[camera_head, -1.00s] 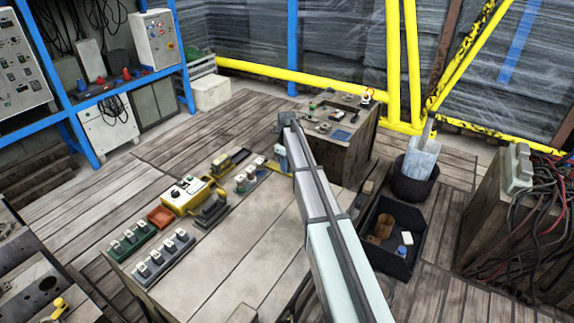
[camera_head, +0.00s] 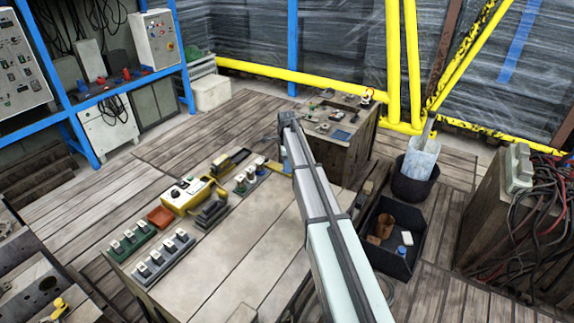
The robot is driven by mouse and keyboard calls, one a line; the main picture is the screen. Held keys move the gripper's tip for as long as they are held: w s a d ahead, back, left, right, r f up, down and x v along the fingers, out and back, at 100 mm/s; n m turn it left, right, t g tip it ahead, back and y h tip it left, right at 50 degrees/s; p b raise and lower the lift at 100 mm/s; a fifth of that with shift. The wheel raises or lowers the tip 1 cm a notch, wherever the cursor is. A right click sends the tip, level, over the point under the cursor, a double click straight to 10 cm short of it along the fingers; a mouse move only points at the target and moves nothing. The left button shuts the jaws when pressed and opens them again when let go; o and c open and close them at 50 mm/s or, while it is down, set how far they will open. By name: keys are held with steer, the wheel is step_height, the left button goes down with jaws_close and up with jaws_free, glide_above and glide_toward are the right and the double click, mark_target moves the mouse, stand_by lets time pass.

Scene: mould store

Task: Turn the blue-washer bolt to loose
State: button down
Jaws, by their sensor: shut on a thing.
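Several small pale bolts or knobs with coloured bases (camera_head: 245,181) stand in a group near the far edge of the near table (camera_head: 245,258). A bluish base seems to show at the far one (camera_head: 261,170), but it is too small to be sure which is the blue-washer bolt. My arm reaches in from the lower right. My gripper (camera_head: 284,160) is partly hidden by the arm, low over the far right end of the table, just right of that group. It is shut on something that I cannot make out. A thin yellowish strip (camera_head: 274,165) lies beside it.
On the table are a yellow box (camera_head: 187,196), an orange-red tray (camera_head: 160,216), and green (camera_head: 130,242) and grey (camera_head: 162,259) blocks with switches. A dark bin (camera_head: 408,262) stands right of the arm. The table's front middle is clear.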

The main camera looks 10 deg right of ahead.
steer(key=n, duration=0.5)
steer(key=shift+n, duration=0.3)
steer(key=n, duration=1)
steer(key=shift+s+f+n, duration=0.1)
steer(key=shift+n, duration=0.3)
steer(key=n, duration=2.1)
steer(key=shift+n, duration=2.6)
